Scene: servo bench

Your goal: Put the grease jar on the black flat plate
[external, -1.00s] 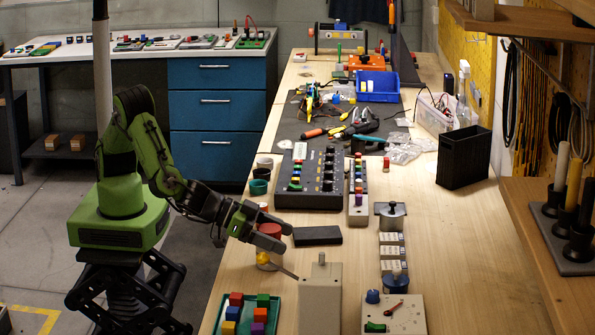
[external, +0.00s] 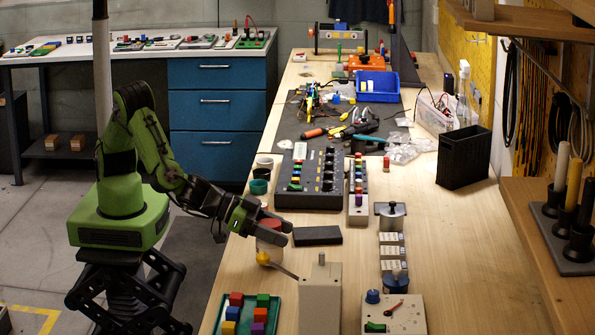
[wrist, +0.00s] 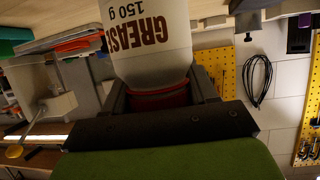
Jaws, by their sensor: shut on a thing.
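The grease jar (external: 269,240) has a pale body and a red lid. My gripper (external: 276,231) is shut on it near the lid, at the left side of the bench. In the wrist view the jar (wrist: 150,50) shows its "GREASE 150 g" print, with the red lid between the fingers of my gripper (wrist: 164,100). The black flat plate (external: 317,236) lies on the bench just right of the jar, apart from it, with nothing on it. The fingers partly hide the jar in the external view.
A grey box with a lever (external: 320,295) and a green tray of coloured blocks (external: 273,322) stand nearer the camera. A yellow-knobbed lever (external: 263,258) is close below the jar. A dark control panel (external: 309,185) stands behind the plate.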

